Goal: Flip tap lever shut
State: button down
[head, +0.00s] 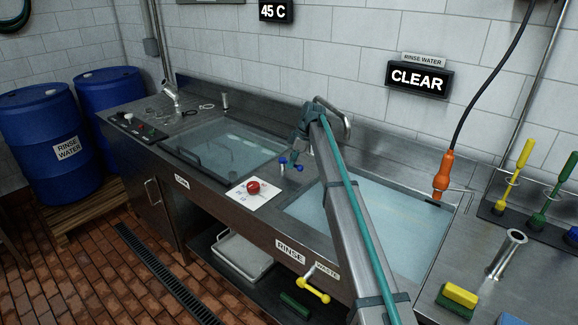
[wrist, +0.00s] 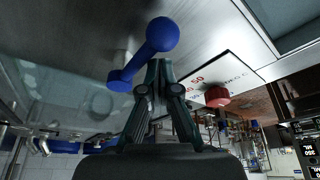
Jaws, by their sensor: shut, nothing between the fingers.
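A blue lever with rounded ends (head: 291,165) stands on the steel deck between the two basins, beside the tap spout (head: 336,112). In the wrist view the lever (wrist: 146,52) runs diagonally just beyond my fingertips. My gripper (wrist: 158,70) is shut and empty, with its tips right at the lever; I cannot tell whether they touch it. In the head view my arm crosses the rinse basin and partly hides the tap, and my gripper (head: 296,152) is small beside the lever.
A red knob (head: 253,187) on a white plate is close in front of the lever. The left basin (head: 225,150) and rinse basin (head: 405,225) hold liquid. A yellow lever (head: 313,285) is on the front below. Brushes (head: 512,180) and sponges (head: 458,298) are at right.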

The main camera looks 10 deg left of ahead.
jog(key=shift+w+d+r, duration=0.1)
jog(key=shift+w+d, duration=0.2)
jog(key=shift+w, duration=0.05)
dwell(0.4)
jog(key=shift+s, duration=0.1)
